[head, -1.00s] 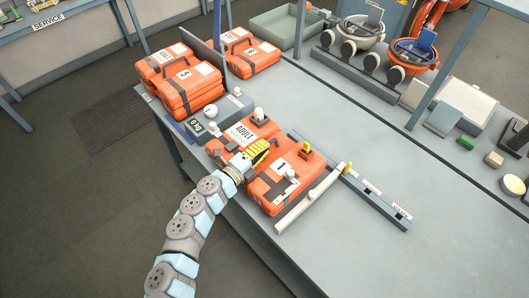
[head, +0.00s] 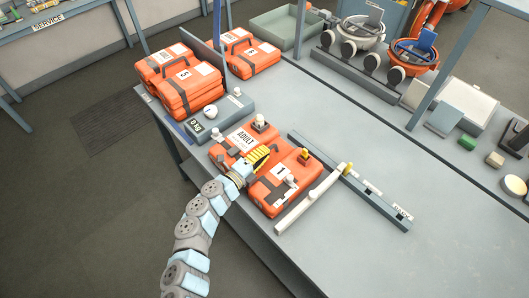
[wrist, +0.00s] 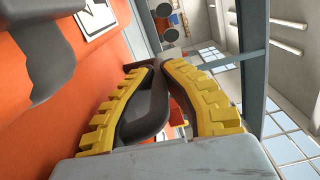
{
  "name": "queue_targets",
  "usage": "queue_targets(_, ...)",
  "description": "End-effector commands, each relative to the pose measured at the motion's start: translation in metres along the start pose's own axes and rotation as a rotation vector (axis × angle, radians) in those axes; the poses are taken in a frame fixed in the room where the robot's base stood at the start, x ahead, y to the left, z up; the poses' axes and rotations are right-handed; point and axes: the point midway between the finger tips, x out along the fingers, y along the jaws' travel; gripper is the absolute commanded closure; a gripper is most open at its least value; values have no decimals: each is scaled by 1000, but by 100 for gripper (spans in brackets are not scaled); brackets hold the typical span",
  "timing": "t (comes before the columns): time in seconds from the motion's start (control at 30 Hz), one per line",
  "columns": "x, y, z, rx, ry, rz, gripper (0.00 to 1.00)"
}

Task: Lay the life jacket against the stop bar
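The orange life jacket (head: 298,166), with "ADULT" and "1" labels and dark straps, lies over the table's front edge area. The long dark grey stop bar (head: 385,204) runs beside its far right side; a narrow strip between them shows, but I cannot tell whether they touch. My gripper (head: 259,156) is at the middle of the jacket. In the wrist view, the yellow fingers (wrist: 164,100) close around a dark loop handle (wrist: 146,118), with the orange jacket fabric (wrist: 65,115) at left. The jacket's underside is hidden.
A pale bar (head: 308,200) lies along the jacket's right end. A grey scale-like box (head: 222,113) stands close behind its left end. Stacked orange jackets (head: 187,90) sit farther back left. The table right of the stop bar is clear.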

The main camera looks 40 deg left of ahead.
Motion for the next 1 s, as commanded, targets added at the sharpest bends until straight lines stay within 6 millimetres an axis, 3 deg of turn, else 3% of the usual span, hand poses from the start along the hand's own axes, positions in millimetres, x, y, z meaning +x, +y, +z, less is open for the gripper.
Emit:
queue_targets(0.03,0,-1,0,1,1,-1,88)
queue_targets(0.1,0,-1,0,0,1,-2,68)
queue_targets(0.57,-7,-1,0,1,2,-2,67)
queue_targets(1.0,-69,1,0,0,1,2,67)
